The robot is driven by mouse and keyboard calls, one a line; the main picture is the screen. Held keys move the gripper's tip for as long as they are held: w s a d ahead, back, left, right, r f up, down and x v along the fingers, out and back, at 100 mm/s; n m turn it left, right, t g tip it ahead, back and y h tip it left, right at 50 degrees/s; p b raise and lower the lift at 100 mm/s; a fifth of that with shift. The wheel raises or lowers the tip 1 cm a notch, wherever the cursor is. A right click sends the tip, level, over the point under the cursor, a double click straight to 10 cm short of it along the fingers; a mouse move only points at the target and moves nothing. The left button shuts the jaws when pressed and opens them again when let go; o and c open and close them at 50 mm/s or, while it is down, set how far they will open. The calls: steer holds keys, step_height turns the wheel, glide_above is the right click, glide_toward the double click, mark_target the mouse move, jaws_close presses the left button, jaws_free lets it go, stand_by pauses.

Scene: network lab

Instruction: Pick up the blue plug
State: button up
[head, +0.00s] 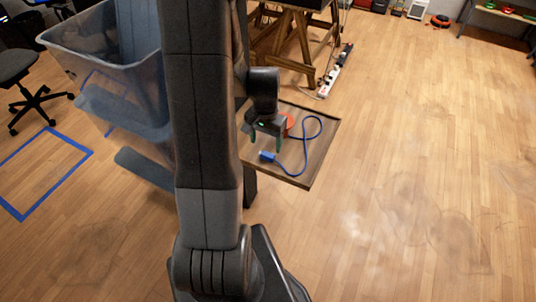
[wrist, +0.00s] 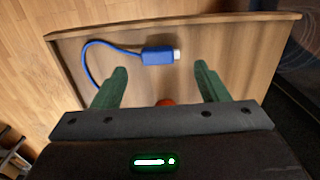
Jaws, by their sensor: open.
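The blue plug (head: 267,156) lies on a wooden tray (head: 318,152), with its blue cable looping away from it to the right and back. In the wrist view the blue plug (wrist: 158,55) lies beyond the fingertips, roughly centred between them, with its pale metal end to the right. My gripper (head: 265,145) is over the tray. In the wrist view my gripper (wrist: 158,80) shows two green fingers spread wide with nothing between them. The plug is apart from both fingers. The far end of the cable is partly hidden behind my gripper.
A red-orange round object (wrist: 166,102) is on the tray, mostly hidden by my gripper. The tray has a raised rim. A grey translucent bin (head: 105,65) stands left, a wooden trestle (head: 290,45) and a power strip (head: 335,72) behind. Open floor lies right.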

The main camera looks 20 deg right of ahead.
mark_target(268, 154)
steer(key=shift+s+a+f, duration=0.1)
steer(key=shift+f, duration=0.25)
steer(key=shift+d+f+p, duration=0.25)
steer(key=shift+f+p, duration=0.05)
steer(key=shift+f, duration=1)
steer(key=shift+d+f+p, duration=0.2)
steer(key=shift+f+p, duration=0.05)
steer(key=shift+f, duration=1)
steer(key=shift+c, duration=0.5)
steer(key=c, duration=0.9)
